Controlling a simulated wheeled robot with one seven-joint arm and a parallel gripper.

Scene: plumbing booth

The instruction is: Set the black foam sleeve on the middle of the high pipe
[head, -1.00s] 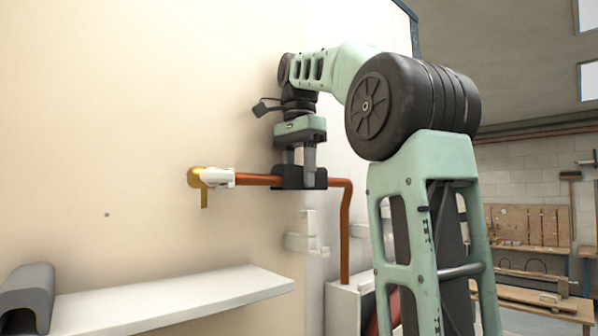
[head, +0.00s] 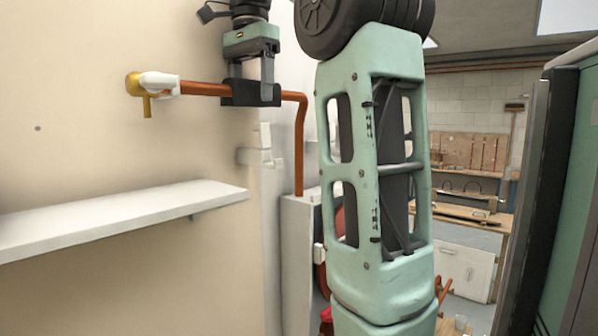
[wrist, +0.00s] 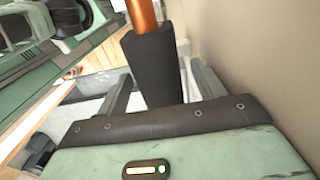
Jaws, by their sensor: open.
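The black foam sleeve (head: 235,93) sits on the horizontal run of the high copper pipe (head: 205,89), nearer the bend than the white-handled valve. In the wrist view the sleeve (wrist: 155,72) has the pipe (wrist: 142,14) coming out of its far end. My gripper (head: 252,82) is above the sleeve with its fingers reaching down to it. The wrist view shows my gripper's fingers (wrist: 162,88) apart, one on each side of the sleeve, with a visible gap at the left. The sleeve's near end is hidden behind my gripper's body.
A brass valve (head: 134,84) with a white handle (head: 160,84) ends the pipe at the left. The pipe bends down at the right to a white box (head: 298,235). A bare white shelf (head: 120,218) juts from the wall below. A dark-edged green cabinet (head: 570,200) stands at right.

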